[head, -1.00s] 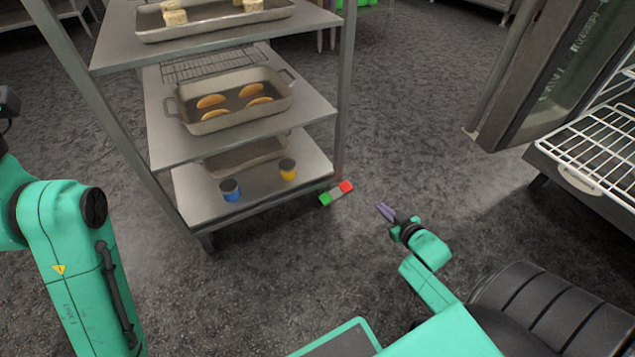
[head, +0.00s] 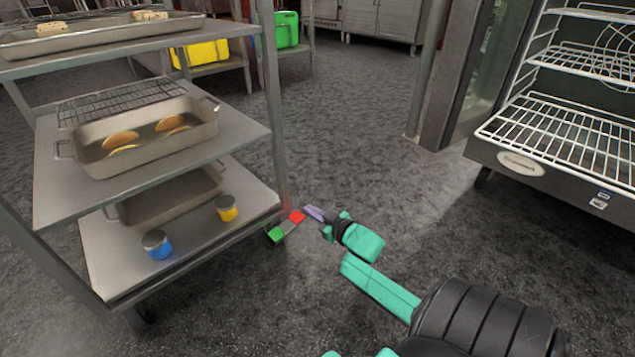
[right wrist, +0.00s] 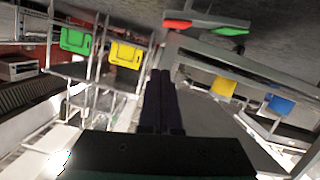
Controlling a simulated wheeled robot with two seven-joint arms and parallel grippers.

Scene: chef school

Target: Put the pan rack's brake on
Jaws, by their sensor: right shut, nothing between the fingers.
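The pan rack (head: 165,270) stands at the left in the head view, with several metal shelves. Its brake pedal (head: 287,227) is a small bar at the rack's lower right corner, with a green end at the left and a red end at the right. My right gripper (head: 309,210) is shut and empty, its fingertips close beside the red end; I cannot tell if they touch it. In the right wrist view the pedal (right wrist: 207,20) shows at the top, upside down, beyond the shut fingers (right wrist: 158,78). My left gripper is out of view.
The rack holds deep pans (head: 150,150), a blue jar (head: 157,246) and a yellow jar (head: 226,208). An open cabinet with white wire shelves (head: 565,130) stands at the right. Yellow (head: 203,54) and green (head: 287,30) containers sit behind. The floor between is clear.

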